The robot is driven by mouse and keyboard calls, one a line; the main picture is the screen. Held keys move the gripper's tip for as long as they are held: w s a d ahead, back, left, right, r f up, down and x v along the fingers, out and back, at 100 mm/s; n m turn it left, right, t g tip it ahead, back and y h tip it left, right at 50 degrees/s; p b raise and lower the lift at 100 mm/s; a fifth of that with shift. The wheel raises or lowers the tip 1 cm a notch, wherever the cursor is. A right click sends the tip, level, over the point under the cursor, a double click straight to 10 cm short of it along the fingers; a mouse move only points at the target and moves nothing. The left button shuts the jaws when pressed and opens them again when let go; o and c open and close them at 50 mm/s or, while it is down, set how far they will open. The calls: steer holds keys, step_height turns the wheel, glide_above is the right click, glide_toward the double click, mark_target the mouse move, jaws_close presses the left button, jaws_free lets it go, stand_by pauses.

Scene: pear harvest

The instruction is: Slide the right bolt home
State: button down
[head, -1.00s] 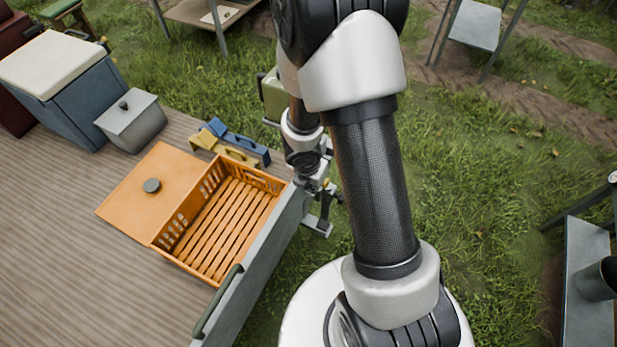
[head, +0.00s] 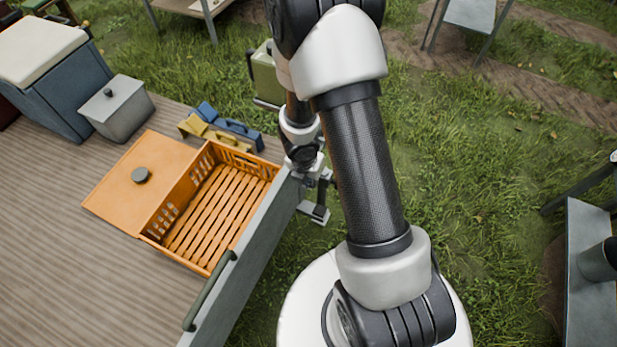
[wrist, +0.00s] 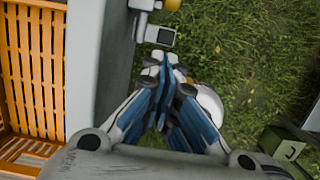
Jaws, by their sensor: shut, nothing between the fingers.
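In the wrist view my gripper (wrist: 167,68) is shut and empty, its blue-and-white fingers together. Its tips are just beside the outer face of the grey side board (wrist: 112,65). Metal bolt hardware (wrist: 145,6) with a yellow knob (wrist: 173,4) shows at the top edge of that view. A grey bracket with a dark square face (wrist: 159,36) stands just beyond the fingertips, apart from them as far as I can tell. In the head view a grey bracket (head: 314,212) shows at the board's outer side, and my arm hides most of the gripper and bolt.
An orange slatted crate (head: 212,215) stands on the plank deck (head: 70,250) inside the board. A green handle bar (head: 208,290) runs along the board. A green can (head: 268,78) is beyond my wrist. Grass lies open to the right, with a metal bench (head: 590,270) at the edge.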

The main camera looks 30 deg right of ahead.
steer(key=shift+w+d+f+p, duration=0.3)
steer(key=shift+w+d+f, duration=0.4)
steer(key=shift+d+f, duration=0.2)
steer(key=shift+w+d+f+p, duration=0.3)
steer(key=shift+w+d+f, duration=0.35)
steer(key=shift+d+f, duration=0.2)
steer(key=w+d+p, duration=0.1)
steer(key=d, duration=0.1)
steer(key=w+d+p, duration=0.1)
steer(key=w+d, duration=0.1)
steer(key=shift+r, duration=0.1)
steer(key=shift+a, duration=0.1)
